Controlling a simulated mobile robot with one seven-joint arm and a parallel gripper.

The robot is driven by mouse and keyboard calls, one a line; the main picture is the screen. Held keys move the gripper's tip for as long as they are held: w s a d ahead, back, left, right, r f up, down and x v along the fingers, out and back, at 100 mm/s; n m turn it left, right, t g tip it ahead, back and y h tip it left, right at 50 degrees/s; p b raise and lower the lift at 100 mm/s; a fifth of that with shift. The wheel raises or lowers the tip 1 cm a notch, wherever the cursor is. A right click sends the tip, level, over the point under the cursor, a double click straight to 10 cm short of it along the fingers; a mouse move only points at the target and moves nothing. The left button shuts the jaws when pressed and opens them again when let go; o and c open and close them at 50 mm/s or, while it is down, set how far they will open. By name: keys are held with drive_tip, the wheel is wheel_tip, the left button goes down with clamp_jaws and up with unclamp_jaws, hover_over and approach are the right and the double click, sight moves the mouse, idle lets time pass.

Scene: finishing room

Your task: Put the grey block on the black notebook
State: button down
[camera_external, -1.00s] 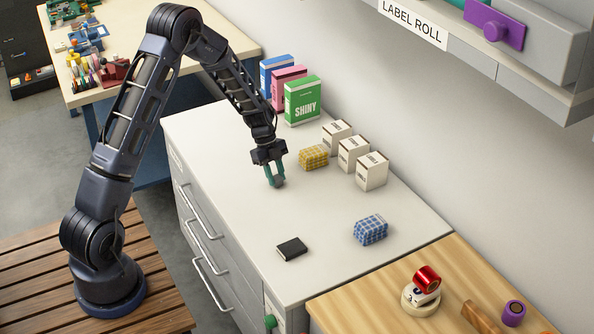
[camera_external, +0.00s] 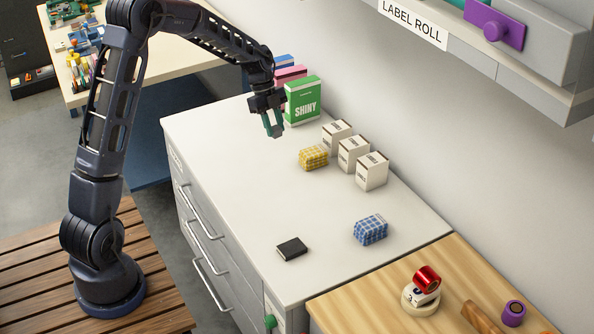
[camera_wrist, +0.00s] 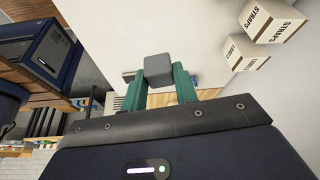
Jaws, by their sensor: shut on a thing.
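My gripper (camera_external: 273,125) is raised above the white counter (camera_external: 230,150), in front of the green box. In the wrist view its teal fingers (camera_wrist: 165,85) are shut on the grey block (camera_wrist: 158,67), which sits between the fingertips. In the external view the block is mostly hidden by the fingers. The black notebook (camera_external: 292,249) lies flat near the front edge of the counter, well toward the lower right of my gripper, with nothing on it.
A yellow checked bundle (camera_external: 313,157) and white boxes (camera_external: 354,154) stand right of my gripper. A blue checked bundle (camera_external: 371,230) lies right of the notebook. A green box (camera_external: 303,100) stands behind the gripper. The counter between gripper and notebook is clear.

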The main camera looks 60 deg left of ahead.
drive_tip(key=s+d+r+m, duration=0.1)
drive_tip(key=s+d, duration=0.1)
drive_tip(key=d, duration=0.6)
drive_tip(key=s+d+r, duration=0.1)
drive_tip(key=s+d, duration=0.1)
drive_tip(key=d, duration=0.6)
drive_tip(key=m, duration=0.1)
hover_over(293, 248)
drive_tip(key=a, duration=0.1)
drive_tip(key=shift+g, duration=0.4)
drive_tip(key=f, duration=1.9)
drive_tip(key=shift+a+f, duration=0.15)
drive_tip(key=shift+a, duration=0.05)
drive_tip(key=shift+f, duration=0.2)
drive_tip(key=c, duration=1.1)
unclamp_jaws()
drive_tip(key=shift+r, duration=0.1)
